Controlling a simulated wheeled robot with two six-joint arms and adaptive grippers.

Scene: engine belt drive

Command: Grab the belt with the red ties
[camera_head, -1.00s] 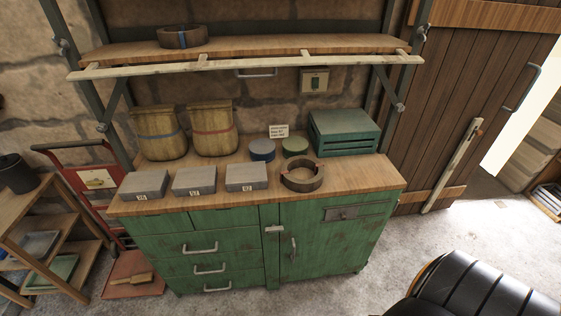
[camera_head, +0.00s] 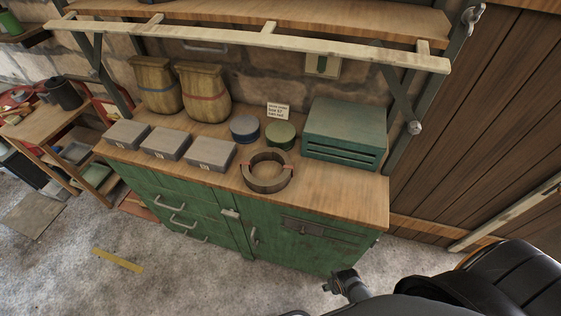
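The belt with red ties (camera_head: 265,187) is a thick dark brown ring lying flat on the wooden top of the green workbench (camera_head: 340,197). A small red tie shows on its left side and another on its right side. A grey and black end part of my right arm, with the gripper (camera_head: 345,284), shows at the bottom edge, below and apart from the bench. Its fingers are too small and unclear to tell open from shut. My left gripper is not in view.
A shelf (camera_head: 270,18) hangs above. The bench top right of the belt is clear.

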